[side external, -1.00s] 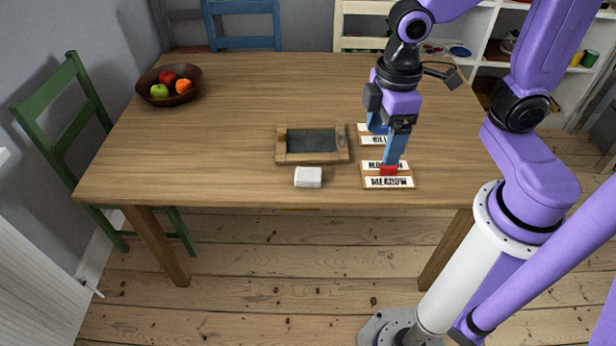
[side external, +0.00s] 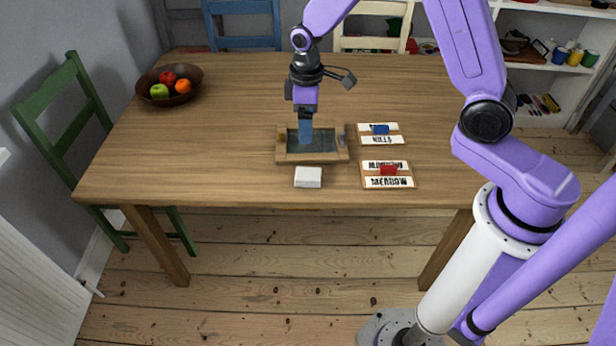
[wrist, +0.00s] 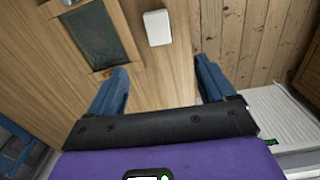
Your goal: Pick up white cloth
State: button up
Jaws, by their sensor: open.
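The white cloth (side external: 308,177) looks like a small, flat, folded white block on the table near its front edge. In the wrist view it (wrist: 157,27) lies at the top middle, ahead of the gap between the fingers. My gripper (side external: 306,140) points down with blue fingers and appears over the framed dark slate in the side view, behind the cloth. In the wrist view my gripper (wrist: 162,68) has its fingers wide apart with nothing between them. The cloth is fully visible and apart from the fingers.
The wooden-framed dark slate (side external: 283,157) lies just behind the cloth. To the right are two label boards, one with a red block (side external: 388,170), one with a blue block (side external: 380,130). A fruit bowl (side external: 188,98) stands at back left. The table left of the cloth is clear.

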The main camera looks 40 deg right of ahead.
send_over(308, 173)
jog(key=f, duration=1.2)
jog(key=shift+a+f, duration=0.1)
jog(key=shift+a, duration=0.1)
jog(key=shift+d+f, duration=0.15)
jog(key=shift+f, duration=2.55)
jog(key=shift+c, duration=0.3)
jog(key=c, duration=1.1)
jog(key=shift+o, duration=0.2)
jog(key=shift+r, duration=0.2)
